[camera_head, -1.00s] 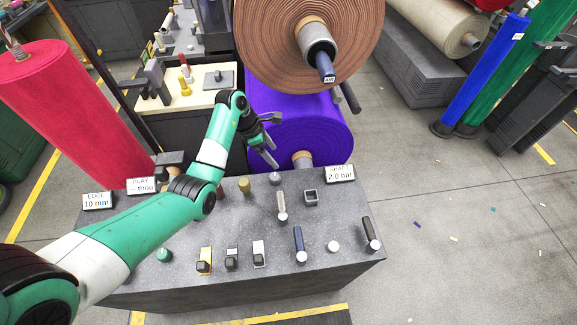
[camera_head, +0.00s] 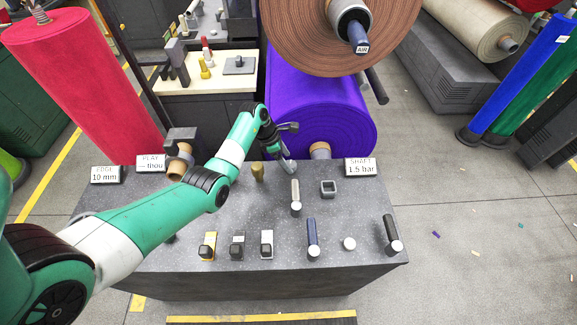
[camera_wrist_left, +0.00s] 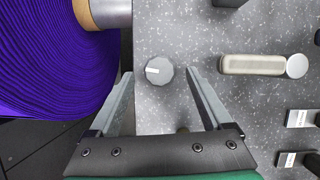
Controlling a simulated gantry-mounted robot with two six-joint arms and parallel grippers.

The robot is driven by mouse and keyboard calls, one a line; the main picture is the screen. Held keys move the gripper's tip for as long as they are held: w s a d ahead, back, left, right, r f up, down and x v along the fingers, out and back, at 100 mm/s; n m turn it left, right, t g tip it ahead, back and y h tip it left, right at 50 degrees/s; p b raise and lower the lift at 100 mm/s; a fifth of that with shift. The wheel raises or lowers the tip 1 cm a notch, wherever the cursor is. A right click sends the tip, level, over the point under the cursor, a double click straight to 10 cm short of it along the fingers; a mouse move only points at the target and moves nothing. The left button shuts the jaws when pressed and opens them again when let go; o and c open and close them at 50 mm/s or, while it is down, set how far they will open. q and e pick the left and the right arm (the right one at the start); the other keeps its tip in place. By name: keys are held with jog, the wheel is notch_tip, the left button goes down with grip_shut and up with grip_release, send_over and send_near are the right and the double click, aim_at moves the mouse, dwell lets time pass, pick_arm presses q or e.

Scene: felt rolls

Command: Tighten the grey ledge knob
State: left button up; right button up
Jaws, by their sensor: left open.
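The grey ledge knob (camera_wrist_left: 159,70) is a small round grey cap with a pale mark on its top. In the left wrist view it lies between the two finger ends of my left gripper (camera_wrist_left: 160,84), with a gap on each side. My left gripper also shows in the head view (camera_head: 286,158), low over the back edge of the speckled grey bench (camera_head: 180,280), by the purple roll. It is open and holds nothing. In the head view the gripper hides most or all of the knob. My right gripper is out of view.
The purple felt roll (camera_head: 318,105) stands just behind the bench edge. A pale-handled lever (camera_head: 296,195), a square grey socket (camera_head: 328,188) and a brass knob (camera_head: 257,172) are close by. A display (camera_head: 360,167) reads SHAFT 1.5 bar. The floor at right is mostly clear.

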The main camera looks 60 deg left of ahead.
pick_arm(q)
jog(key=shift+x, duration=0.9)
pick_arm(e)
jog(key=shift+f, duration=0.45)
pick_arm(q)
grip_shut()
